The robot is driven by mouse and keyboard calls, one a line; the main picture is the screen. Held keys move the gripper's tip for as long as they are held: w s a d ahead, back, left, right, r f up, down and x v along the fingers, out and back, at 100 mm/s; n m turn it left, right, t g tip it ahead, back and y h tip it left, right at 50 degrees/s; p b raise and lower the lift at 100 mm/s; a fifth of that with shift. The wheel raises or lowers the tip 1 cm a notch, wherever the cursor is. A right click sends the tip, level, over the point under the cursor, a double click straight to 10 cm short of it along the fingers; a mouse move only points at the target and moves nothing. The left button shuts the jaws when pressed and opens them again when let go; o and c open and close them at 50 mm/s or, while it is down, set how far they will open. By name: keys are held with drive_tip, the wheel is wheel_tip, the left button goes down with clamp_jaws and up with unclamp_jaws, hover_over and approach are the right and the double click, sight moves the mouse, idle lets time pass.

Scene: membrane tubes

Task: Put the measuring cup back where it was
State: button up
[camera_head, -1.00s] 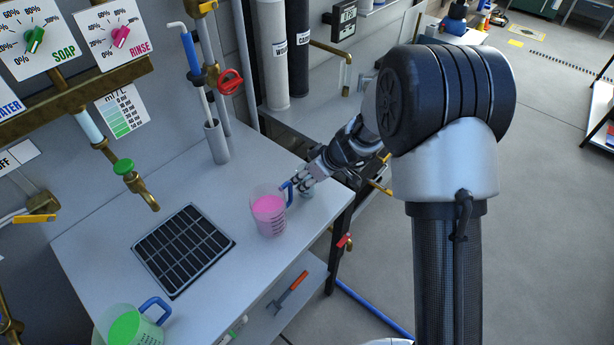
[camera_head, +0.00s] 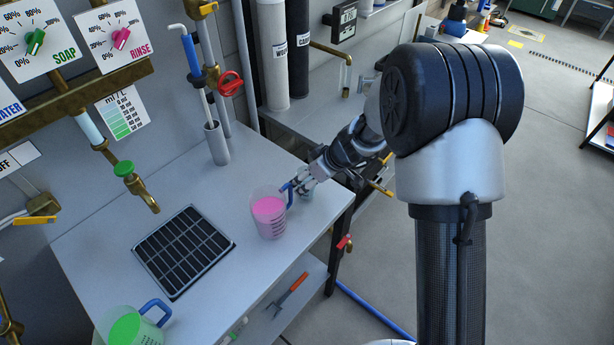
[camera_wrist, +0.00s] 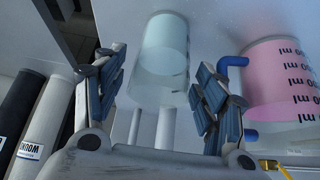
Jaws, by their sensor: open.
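A clear measuring cup with pink liquid and a blue handle (camera_head: 268,215) stands upright on the light bench, left of my gripper (camera_head: 300,186). In the wrist view this pink cup (camera_wrist: 282,82) is on the right, outside my fingers. My open gripper also shows in the wrist view (camera_wrist: 160,80), with a small clear vessel of pale teal liquid (camera_wrist: 165,45) in line between its fingers; contact cannot be told. In the head view that vessel (camera_head: 307,195) is mostly hidden by my gripper. Another measuring cup with green liquid (camera_head: 130,326) stands at the lower left, partly cut off.
A dark drain grate (camera_head: 184,251) is set in the bench (camera_head: 225,185). A grey holder (camera_head: 216,144) with a blue-handled tool stands at the back. Brass taps and a red valve (camera_head: 230,83) line the wall.

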drive_tip(key=s+d+r+m+p, duration=0.1)
drive_tip(key=s+d+r, duration=0.3)
drive_tip(key=r, duration=0.5)
drive_tip(key=s+d+r+m+p, duration=0.1)
drive_tip(key=s+d+r, duration=0.1)
drive_tip(key=s+r, duration=0.55)
drive_tip(key=s+d+r+m+h, duration=0.1)
drive_tip(key=s+d+r+m, duration=0.1)
drive_tip(key=s, duration=0.5)
drive_tip(key=s+d+r+m+h, duration=0.2)
drive_tip(key=s+d, duration=0.3)
drive_tip(key=s, duration=0.3)
drive_tip(key=s+d+r+m+h, duration=0.2)
drive_tip(key=s+d+r+m, duration=0.1)
drive_tip(key=s, duration=0.4)
drive_tip(key=shift+s+d+r+m+t, duration=0.2)
drive_tip(key=shift+r+m+t, duration=0.1)
drive_tip(key=shift+r+m, duration=0.4)
drive_tip(key=shift+w, duration=0.1)
